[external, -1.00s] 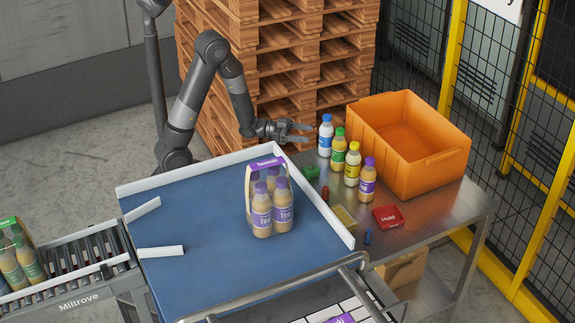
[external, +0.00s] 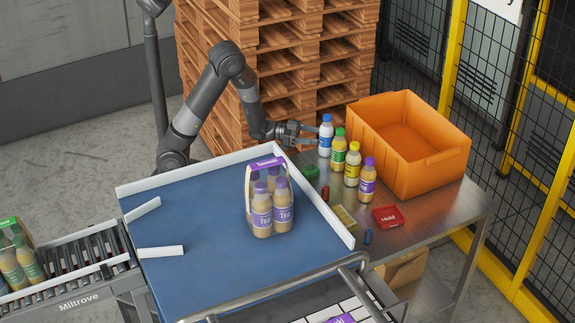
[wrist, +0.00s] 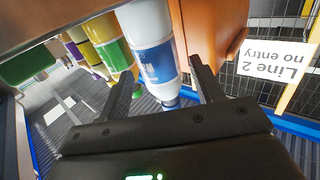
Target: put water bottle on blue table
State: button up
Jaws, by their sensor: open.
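The water bottle (external: 326,140), white and blue with a blue cap, stands upright on the steel side table, leftmost in a row of bottles. My gripper (external: 316,135) is open and level with it, its fingertips at the bottle's left side. In the wrist view the bottle (wrist: 150,40) shows between and beyond the open fingers of my gripper (wrist: 161,78); I cannot tell whether they touch it. The blue table (external: 190,215) lies left of the steel table, with white rails along its edges.
Green, yellow and purple-capped bottles (external: 352,166) stand close beside the water bottle. An orange crate (external: 440,160) is behind them.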

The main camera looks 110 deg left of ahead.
aim_at(333, 137)
jog(key=shift+w+a, duration=0.2)
jog(key=shift+w, duration=3.3)
jog(key=shift+c, duration=0.5)
jog(key=c, duration=0.9)
jog(key=shift+c, duration=0.2)
jog(key=shift+r, duration=0.1)
notch_tip(333, 137, up, 10)
jog(key=shift+f, duration=0.15)
jog(key=shift+s+a+y, duration=0.2)
jog(key=shift+a+y, duration=0.05)
jog(key=shift+y, duration=0.15)
jog(key=s+a+r+n+g+y, duration=0.1)
jog(key=s+a+n+g+y, duration=0.3)
jog(key=s+a+y, duration=0.5)
jog(key=s+n, duration=0.1)
jog(key=n, duration=0.1)
jog(key=shift+n, duration=0.4)
